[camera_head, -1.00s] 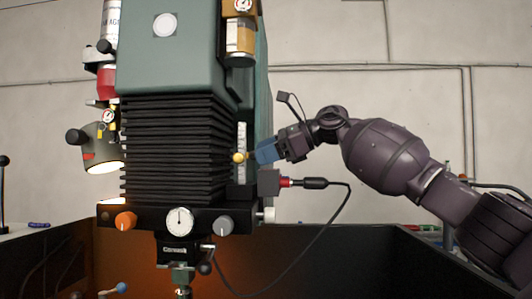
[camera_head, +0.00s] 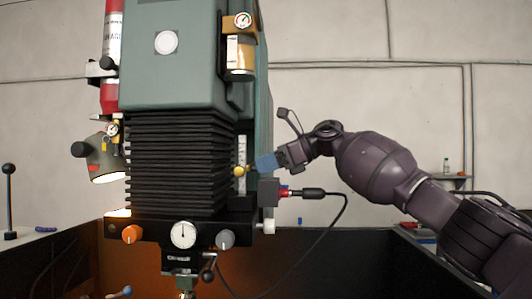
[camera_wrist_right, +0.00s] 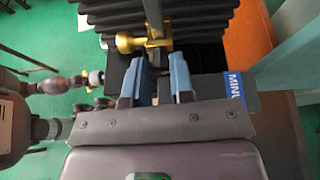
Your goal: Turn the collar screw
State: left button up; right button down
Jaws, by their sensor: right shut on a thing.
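A brass-yellow screw knob, which I take for the collar screw (camera_head: 239,171), sits on the right side of the green machine, beside the black bellows (camera_head: 178,160). It also shows in the right wrist view as a brass piece (camera_wrist_right: 126,43) with a round end. My right gripper (camera_head: 256,166) reaches in from the right, its blue fingers touching the knob. In the right wrist view the two blue fingers (camera_wrist_right: 165,55) stand apart, with part of the brass piece between their tips. The exact contact is hard to see. My left gripper is not in view.
A black cable with a plug (camera_head: 313,193) runs from a grey box (camera_head: 268,192) just below my right gripper. A dial (camera_head: 183,234) and an orange knob (camera_head: 132,234) are on the machine's lower front. A lit lamp (camera_head: 105,160) hangs at left.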

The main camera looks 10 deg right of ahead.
jog(key=m+g+p, duration=0.1)
jog(key=m+p, duration=0.1)
jog(key=p, duration=0.2)
jog(key=shift+w+r+p, duration=0.1)
jog(key=shift+w+p, duration=0.05)
jog(key=shift+p, duration=0.2)
pick_arm(q)
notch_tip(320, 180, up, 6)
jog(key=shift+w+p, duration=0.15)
jog(key=shift+p, duration=0.2)
pick_arm(e)
jog(key=shift+m+g+y, duration=0.3)
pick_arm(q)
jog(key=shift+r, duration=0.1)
pick_arm(e)
jog(key=c, duration=1)
grip_release()
jog(key=shift+d, duration=0.1)
pick_arm(q)
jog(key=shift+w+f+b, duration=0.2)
jog(key=shift+b, duration=0.25)
pick_arm(e)
jog(key=v, duration=1)
jog(key=shift+d, duration=0.35)
